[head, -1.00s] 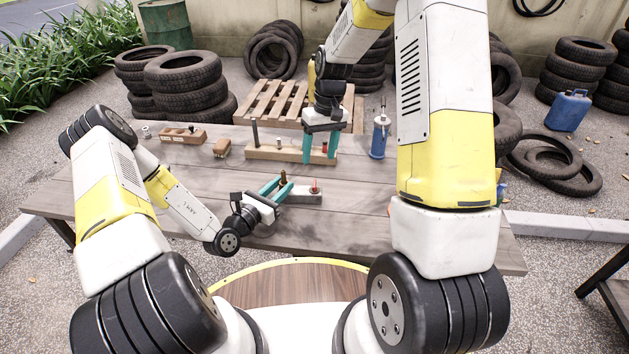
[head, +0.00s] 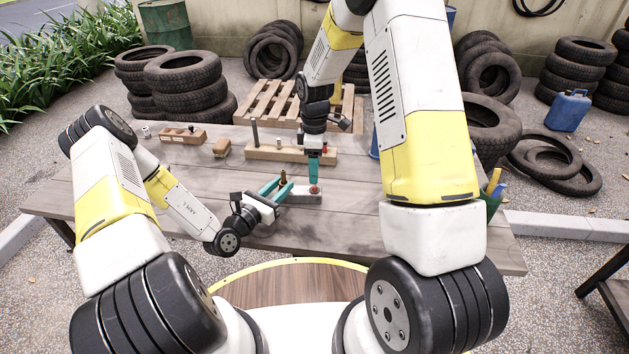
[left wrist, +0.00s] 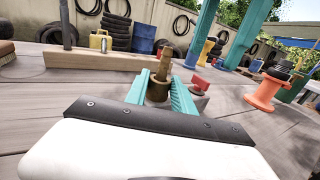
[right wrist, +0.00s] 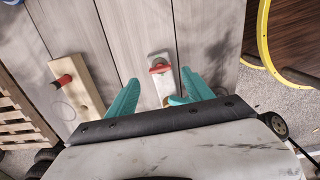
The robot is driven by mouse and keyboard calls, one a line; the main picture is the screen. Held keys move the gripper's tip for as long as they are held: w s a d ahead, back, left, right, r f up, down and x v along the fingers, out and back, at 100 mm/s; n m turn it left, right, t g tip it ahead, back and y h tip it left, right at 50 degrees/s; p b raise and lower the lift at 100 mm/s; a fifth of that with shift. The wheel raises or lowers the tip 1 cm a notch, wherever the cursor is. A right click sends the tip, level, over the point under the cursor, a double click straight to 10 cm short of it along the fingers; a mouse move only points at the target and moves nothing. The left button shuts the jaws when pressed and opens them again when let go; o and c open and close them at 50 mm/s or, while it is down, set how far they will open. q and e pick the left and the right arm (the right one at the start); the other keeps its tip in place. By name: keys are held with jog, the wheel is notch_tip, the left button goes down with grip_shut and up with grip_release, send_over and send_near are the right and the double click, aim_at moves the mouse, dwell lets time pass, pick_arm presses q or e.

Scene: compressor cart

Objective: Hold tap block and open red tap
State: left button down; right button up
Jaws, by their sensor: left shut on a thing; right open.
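The grey tap block (head: 300,196) lies on the table in front of me. Its red tap (head: 314,189) is at the right end and a brass fitting (head: 283,178) stands at the left end. My left gripper (head: 280,187) is shut on the block's brass fitting, which shows between the teal fingers in the left wrist view (left wrist: 160,85). My right gripper (head: 314,170) is open and points down just above the red tap. In the right wrist view the red tap (right wrist: 160,68) lies beyond and between the open fingers.
A wooden board (head: 265,152) with upright pegs lies behind the block. A brush (head: 222,148) and a wooden holder (head: 183,135) are at the back left. A pallet (head: 285,100) and stacked tyres stand behind the table. The table's front left is clear.

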aim_at(314, 186)
notch_tip(314, 186, down, 5)
jog(key=shift+f, duration=0.1)
dwell(0.3)
grip_shut()
